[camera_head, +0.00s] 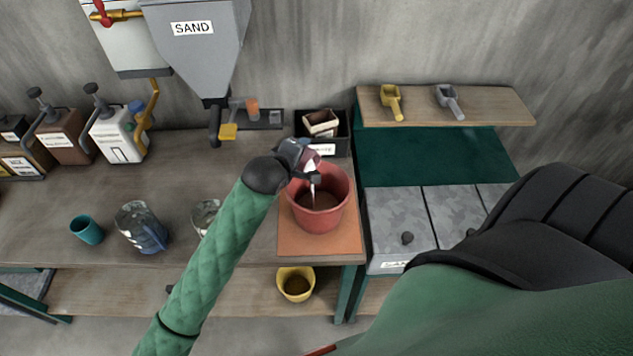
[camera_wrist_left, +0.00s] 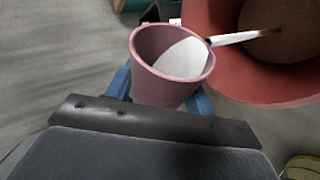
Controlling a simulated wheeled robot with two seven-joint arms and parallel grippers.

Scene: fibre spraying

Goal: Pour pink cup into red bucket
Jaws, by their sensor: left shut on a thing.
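The red bucket (camera_head: 319,212) stands on an orange mat at the right end of the bench, with brown material inside. My left gripper (camera_head: 309,158) is over the bucket's far left rim. In the left wrist view, the left gripper (camera_wrist_left: 163,90) is shut on the pink cup (camera_wrist_left: 158,84), which holds white material. The cup is beside the red bucket (camera_wrist_left: 245,85), and its tilt is hard to tell. In the head view the cup (camera_head: 311,160) is mostly hidden by the gripper. My right gripper is not in view; only my right arm shows.
A teal cup (camera_head: 87,229) and glass jugs (camera_head: 143,226) stand left. A yellow bucket (camera_head: 295,284) sits on the shelf below. A sand hopper (camera_head: 197,50) hangs above.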

